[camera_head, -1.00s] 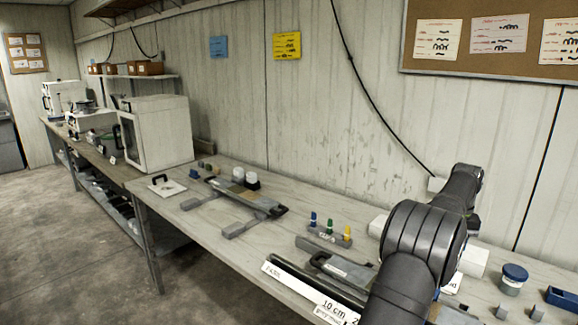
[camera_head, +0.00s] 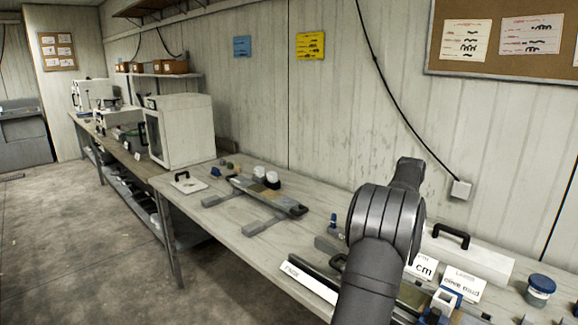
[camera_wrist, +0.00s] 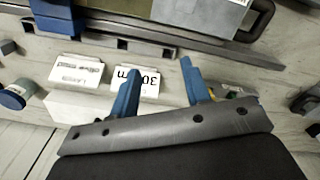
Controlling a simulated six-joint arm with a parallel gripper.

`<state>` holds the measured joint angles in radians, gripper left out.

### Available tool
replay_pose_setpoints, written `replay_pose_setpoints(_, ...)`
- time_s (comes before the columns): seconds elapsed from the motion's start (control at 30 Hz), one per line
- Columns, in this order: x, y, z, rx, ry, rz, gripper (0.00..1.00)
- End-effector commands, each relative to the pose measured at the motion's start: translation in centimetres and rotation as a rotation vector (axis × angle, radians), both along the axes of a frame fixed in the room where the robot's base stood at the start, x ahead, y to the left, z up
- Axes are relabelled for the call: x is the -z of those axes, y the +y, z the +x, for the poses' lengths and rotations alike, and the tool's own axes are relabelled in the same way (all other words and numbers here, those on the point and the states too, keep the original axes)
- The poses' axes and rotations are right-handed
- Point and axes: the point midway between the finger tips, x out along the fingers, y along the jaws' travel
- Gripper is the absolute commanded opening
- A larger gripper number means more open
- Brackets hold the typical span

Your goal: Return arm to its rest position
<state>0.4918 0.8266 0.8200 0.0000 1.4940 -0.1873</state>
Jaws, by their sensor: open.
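In the wrist view my gripper (camera_wrist: 158,67) has its two blue fingers spread apart, with nothing held between them. In the head view my dark arm (camera_head: 382,235) rises from the bottom edge and bends over the right part of the bench. It hides part of a grey peg block; one blue peg (camera_head: 333,220) still shows. The gripper's fingers cannot be made out in the head view.
A white box with a black handle (camera_head: 470,255) and a blue-lidded jar (camera_head: 540,288) stand right of my arm. A grey tray assembly (camera_head: 262,196) and a white cabinet (camera_head: 180,130) are farther left. The bench (camera_head: 240,238) has bare room left of my arm.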

Motion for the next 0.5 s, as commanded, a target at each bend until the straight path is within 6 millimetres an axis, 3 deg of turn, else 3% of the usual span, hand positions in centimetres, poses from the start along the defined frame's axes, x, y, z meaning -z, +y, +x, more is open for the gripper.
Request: replay_pose_setpoints(0.5,0.3,10.2,2.9,-0.075,0.001,0.000,0.43)
